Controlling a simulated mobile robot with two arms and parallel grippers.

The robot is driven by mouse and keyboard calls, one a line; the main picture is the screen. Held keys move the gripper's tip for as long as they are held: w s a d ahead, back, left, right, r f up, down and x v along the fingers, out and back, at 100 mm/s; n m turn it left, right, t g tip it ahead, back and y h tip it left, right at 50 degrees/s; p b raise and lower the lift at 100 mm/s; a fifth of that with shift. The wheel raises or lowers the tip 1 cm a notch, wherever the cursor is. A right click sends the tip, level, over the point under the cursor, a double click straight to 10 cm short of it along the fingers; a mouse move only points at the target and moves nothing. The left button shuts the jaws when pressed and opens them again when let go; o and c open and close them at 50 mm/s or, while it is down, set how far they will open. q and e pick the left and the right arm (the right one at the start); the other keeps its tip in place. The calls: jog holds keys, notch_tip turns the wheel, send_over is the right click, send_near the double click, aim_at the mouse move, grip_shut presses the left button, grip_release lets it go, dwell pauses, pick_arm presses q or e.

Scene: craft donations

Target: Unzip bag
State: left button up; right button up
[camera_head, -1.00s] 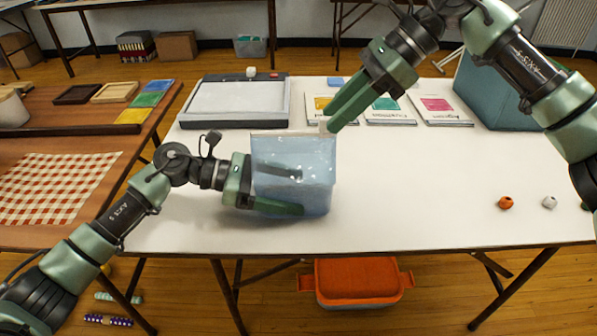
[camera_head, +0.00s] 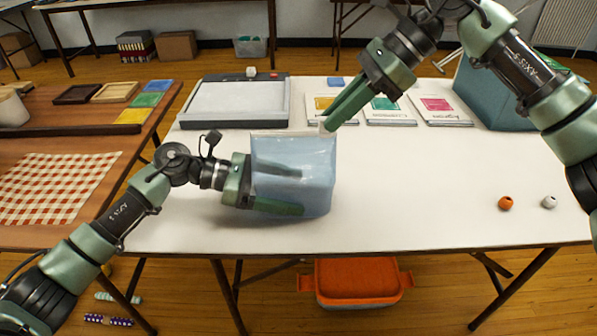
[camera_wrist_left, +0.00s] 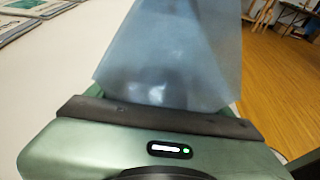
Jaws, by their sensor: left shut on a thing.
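The bag (camera_head: 318,152) is a pale blue, translucent pouch standing upright on the white table. Its pale top edge runs across the opening side. My left gripper (camera_head: 302,190) is shut on the bag's body from the left, with one finger seen through the film. In the left wrist view the bag (camera_wrist_left: 175,60) rises between the fingers, which are mostly hidden. My right gripper (camera_head: 326,126) reaches down from the upper right. Its fingertips are close together at the bag's top right corner, by a small pale piece. Whether they grip it is not clear.
A paper trimmer (camera_head: 235,103) lies behind the bag. Several booklets (camera_head: 440,108) and a teal box (camera_head: 490,90) are at the back right. An orange bead (camera_head: 505,203) and a white bead (camera_head: 549,202) lie at right. The table between bag and beads is clear.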

grip_shut()
send_near(259, 136)
jog(key=shift+x, duration=2.35)
jog(key=o, duration=0.8)
grip_release()
jog(key=shift+c, duration=0.9)
notch_tip(259, 136, up, 7)
